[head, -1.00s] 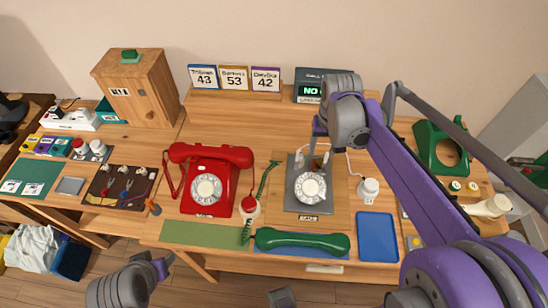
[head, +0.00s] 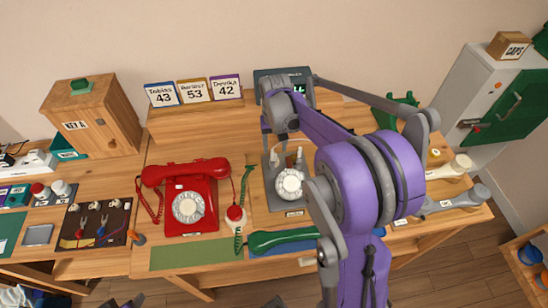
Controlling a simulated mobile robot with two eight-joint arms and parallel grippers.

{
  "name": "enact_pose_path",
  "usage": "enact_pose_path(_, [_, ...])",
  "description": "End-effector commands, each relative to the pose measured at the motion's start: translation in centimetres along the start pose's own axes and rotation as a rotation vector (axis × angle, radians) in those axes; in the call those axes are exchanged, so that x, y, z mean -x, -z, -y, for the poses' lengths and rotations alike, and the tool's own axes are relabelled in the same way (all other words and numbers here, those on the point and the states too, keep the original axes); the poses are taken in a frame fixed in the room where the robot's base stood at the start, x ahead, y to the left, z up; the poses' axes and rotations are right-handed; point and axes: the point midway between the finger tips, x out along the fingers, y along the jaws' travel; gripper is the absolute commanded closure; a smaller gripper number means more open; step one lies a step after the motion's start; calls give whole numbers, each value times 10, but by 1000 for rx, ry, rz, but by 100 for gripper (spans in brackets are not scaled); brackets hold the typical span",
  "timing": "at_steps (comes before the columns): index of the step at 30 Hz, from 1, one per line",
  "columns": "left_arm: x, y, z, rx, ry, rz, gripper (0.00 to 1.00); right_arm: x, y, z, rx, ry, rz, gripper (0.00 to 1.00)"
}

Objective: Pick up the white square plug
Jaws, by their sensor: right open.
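No white square plug can be made out for certain now. A white plug on a cord from the grey dial phone (head: 289,184) showed to that phone's right earlier; my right arm now covers that spot. Another small white plug (head: 60,187) stands at the far left beside a red one (head: 39,190); its shape is too small to tell. My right gripper (head: 283,138) is open over the back of the grey phone, its fingers partly hidden by its own wrist. My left gripper (head: 133,301) barely shows at the bottom edge.
A red dial phone (head: 190,201) and a red plug (head: 235,213) stand left of the grey phone. A green handset (head: 283,238) lies in front. Cream (head: 450,168) and grey (head: 450,201) handsets lie at the right. A wooden cabinet (head: 95,120) stands back left.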

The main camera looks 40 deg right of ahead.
Motion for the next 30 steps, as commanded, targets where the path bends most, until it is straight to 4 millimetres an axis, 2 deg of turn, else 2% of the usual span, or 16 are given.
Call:
enact_pose_path(6, [1,1,0,0,0,-1,48,-33,4,2,1,0,0,43])
enact_pose_path(9, [1,1,0,0,0,-1,48,-43,3,2,1,0,0,43])
enact_pose_path(18, [1,1,0,0,0,-1,48,-47,3,1,0,0,0,44])
enact_pose_path(27, [1,1,0,0,0,-1,48,-46,3,1,0,0,0,98])
enact_pose_path(30, [1,1,0,0,0,-1,48,-46,3,1,0,0,0,100])
